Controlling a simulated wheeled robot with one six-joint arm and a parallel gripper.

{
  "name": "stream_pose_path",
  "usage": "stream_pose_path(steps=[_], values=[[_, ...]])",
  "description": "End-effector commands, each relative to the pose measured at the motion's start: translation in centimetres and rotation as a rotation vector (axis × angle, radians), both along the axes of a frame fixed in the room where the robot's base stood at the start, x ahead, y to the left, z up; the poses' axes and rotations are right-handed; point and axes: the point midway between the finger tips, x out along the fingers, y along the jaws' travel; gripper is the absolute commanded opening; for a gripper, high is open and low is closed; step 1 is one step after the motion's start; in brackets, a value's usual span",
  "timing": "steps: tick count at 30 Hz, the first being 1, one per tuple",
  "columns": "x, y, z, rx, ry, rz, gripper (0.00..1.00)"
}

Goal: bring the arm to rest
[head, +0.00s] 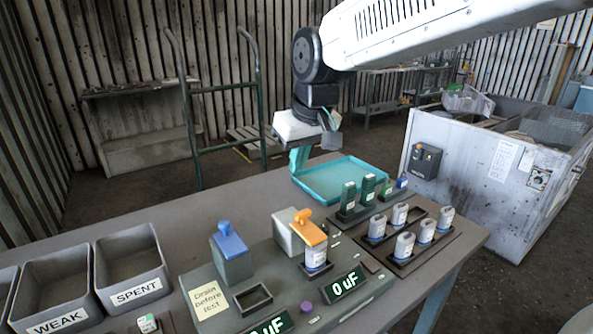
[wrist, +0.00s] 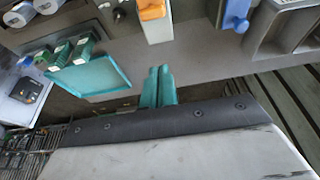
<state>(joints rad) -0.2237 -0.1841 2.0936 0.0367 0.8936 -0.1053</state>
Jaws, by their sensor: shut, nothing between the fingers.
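My gripper (head: 299,158) hangs from my white arm above the far edge of the grey table (head: 215,193), just left of the teal tray (head: 345,180). Its teal fingers are together and hold nothing. In the wrist view my gripper (wrist: 158,72) shows its two fingers side by side, with the empty teal tray (wrist: 92,78) beside them on the left. The fingertips appear clear of the things on the table.
A tester with a blue lever (head: 229,238) and an orange lever (head: 308,228) stands on the table. Bins marked WEAK (head: 62,318) and SPENT (head: 136,292) are at left. Several grey-white capacitors (head: 404,245) stand at right. A white cabinet (head: 470,165) stands beyond the table.

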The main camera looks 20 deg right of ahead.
Motion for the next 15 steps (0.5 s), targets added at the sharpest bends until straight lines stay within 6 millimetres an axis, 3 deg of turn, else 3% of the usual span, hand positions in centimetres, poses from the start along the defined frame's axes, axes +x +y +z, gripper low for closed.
stream_pose_path(steps=[11, 15], values=[[-0.1, -0.1, 0.1, 0.001, 0.005, -0.007, 0.00], [-2.2, -0.7, -1.6, -0.015, 0.083, -0.024, 0.00]])
